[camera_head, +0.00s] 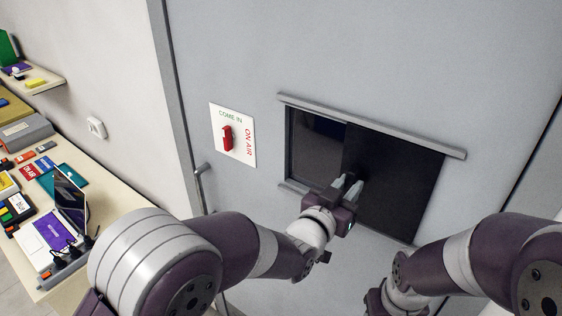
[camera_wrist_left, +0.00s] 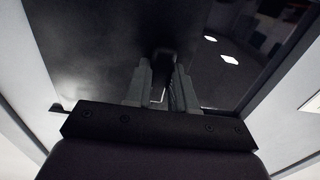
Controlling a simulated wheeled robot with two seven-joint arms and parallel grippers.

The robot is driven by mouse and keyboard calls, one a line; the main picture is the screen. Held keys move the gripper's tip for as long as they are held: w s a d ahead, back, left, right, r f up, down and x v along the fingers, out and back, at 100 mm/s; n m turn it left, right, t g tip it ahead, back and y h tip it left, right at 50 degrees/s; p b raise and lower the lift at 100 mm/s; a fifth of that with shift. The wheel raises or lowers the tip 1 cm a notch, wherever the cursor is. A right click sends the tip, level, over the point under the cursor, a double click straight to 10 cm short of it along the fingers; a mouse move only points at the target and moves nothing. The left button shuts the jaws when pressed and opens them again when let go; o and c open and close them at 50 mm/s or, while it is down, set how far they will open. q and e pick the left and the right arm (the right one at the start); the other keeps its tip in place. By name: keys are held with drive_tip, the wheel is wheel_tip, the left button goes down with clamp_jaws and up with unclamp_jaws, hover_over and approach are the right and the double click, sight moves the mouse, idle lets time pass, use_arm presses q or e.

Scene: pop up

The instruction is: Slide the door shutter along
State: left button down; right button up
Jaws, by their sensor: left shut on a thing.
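The door shutter (camera_head: 408,190) is a black panel in a grey-railed opening in the grey door. It covers the right part of the opening, and the darker window (camera_head: 317,145) shows uncovered at the left. My left gripper (camera_head: 352,183) is at the shutter's left part, its fingers shut on a small dark knob. In the left wrist view the fingers (camera_wrist_left: 163,82) close around the dark knob (camera_wrist_left: 163,60) on the shutter (camera_wrist_left: 90,60). My right gripper (camera_head: 378,304) is low at the bottom edge, mostly hidden, and its fingers do not show.
Rails (camera_head: 370,125) run above and below the opening. A white sign (camera_head: 233,134) with a red switch is left of it. A door handle (camera_head: 200,185) stands lower left. A cluttered desk (camera_head: 110,190) with a laptop is along the left wall.

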use_arm(q)
drive_tip(key=shift+w+a+r+b, duration=0.1)
drive_tip(key=shift+w+a+b, duration=0.1)
drive_tip(key=shift+w+a, duration=0.35)
drive_tip(key=shift+w+a+b, duration=0.2)
drive_tip(key=shift+w+a, duration=0.1)
drive_tip(key=shift+a, duration=0.4)
drive_tip(key=shift+w+a+r+b, duration=0.15)
drive_tip(key=shift+w+a, duration=0.35)
drive_tip(key=shift+a, duration=0.25)
drive_tip(key=shift+w+a+f+b, duration=0.1)
drive_tip(key=shift+w+a, duration=0.4)
drive_tip(key=shift+a, duration=0.2)
drive_tip(key=shift+w+a+r+b, duration=0.15)
drive_tip(key=shift+w+a, duration=0.35)
drive_tip(key=shift+a, duration=0.25)
drive_tip(key=shift+w+a, duration=0.45)
drive_tip(key=shift+a, duration=0.15)
drive_tip(key=shift+w+a, duration=0.4)
drive_tip(key=shift+a, duration=0.2)
drive_tip(key=shift+w+a+p, duration=0.2)
drive_tip(key=shift+w+a, duration=0.5)
drive_tip(key=shift+a, duration=0.35)
drive_tip(key=shift+w+a+p, duration=0.15)
drive_tip(key=shift+w+a, duration=0.55)
drive_tip(key=shift+a, duration=0.35)
drive_tip(key=c, duration=0.9)
unclamp_jaws()
drive_tip(key=shift+f, duration=0.1)
drive_tip(key=shift+o, duration=0.2)
